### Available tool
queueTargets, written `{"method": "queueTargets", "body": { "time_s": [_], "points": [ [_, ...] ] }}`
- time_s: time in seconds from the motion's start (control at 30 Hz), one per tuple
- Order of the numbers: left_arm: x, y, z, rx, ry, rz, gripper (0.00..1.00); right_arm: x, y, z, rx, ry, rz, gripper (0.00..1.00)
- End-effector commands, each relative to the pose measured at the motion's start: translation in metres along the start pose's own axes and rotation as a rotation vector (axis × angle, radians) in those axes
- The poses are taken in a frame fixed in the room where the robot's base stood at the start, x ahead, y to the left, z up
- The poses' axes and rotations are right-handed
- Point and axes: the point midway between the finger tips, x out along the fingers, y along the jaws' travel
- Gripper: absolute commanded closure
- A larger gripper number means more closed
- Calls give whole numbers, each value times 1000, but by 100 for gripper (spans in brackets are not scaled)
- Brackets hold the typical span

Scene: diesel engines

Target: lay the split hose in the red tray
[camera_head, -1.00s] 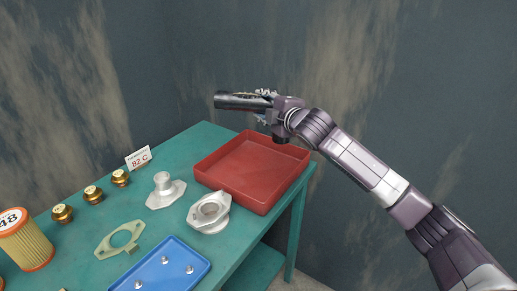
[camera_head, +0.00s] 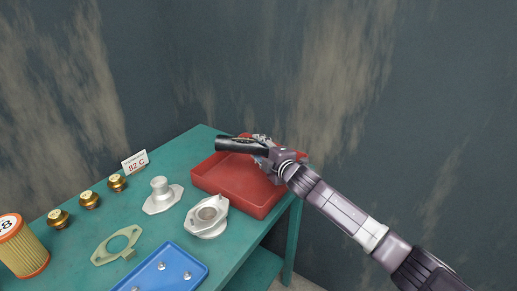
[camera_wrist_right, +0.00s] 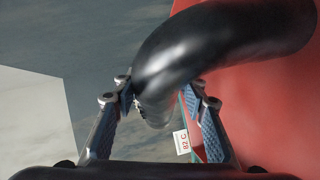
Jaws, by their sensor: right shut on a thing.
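The split hose (camera_head: 240,146) is a black, curved tube. My right gripper (camera_head: 268,153) is shut on it and holds it over the back part of the red tray (camera_head: 222,181). In the right wrist view the hose (camera_wrist_right: 215,45) bends across the top, and the fingers of my right gripper (camera_wrist_right: 165,110) stand on either side of it. The red tray (camera_wrist_right: 270,110) shows beneath the hose there. Whether the hose touches the tray is hard to tell. A split in the hose does not show. My left gripper is not in view.
The green table (camera_head: 180,226) also carries a silver flanged neck (camera_head: 162,196), a silver housing (camera_head: 207,216), a blue tray (camera_head: 165,272) with small bolts, a gasket plate (camera_head: 117,245), brass thermostats (camera_head: 90,200), an orange filter (camera_head: 24,253) and an "82 C" card (camera_head: 135,162). A wall stands behind.

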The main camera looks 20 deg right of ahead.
Motion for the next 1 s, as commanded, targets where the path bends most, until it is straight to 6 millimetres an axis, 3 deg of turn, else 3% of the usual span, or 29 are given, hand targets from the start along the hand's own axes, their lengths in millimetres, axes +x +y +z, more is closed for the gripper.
{"method": "queueTargets", "body": {
  "time_s": [0.13,0.17,0.3,1.0],
  "points": [
    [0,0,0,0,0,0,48,0,1,0,-1,1,2,100],
    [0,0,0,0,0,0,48,0,0,0,-1,0,0,57],
    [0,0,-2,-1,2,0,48,0,0,0,-1,0,0,42],
    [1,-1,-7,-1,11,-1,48,-7,0,1,-1,-1,0,42]
  ]
}}
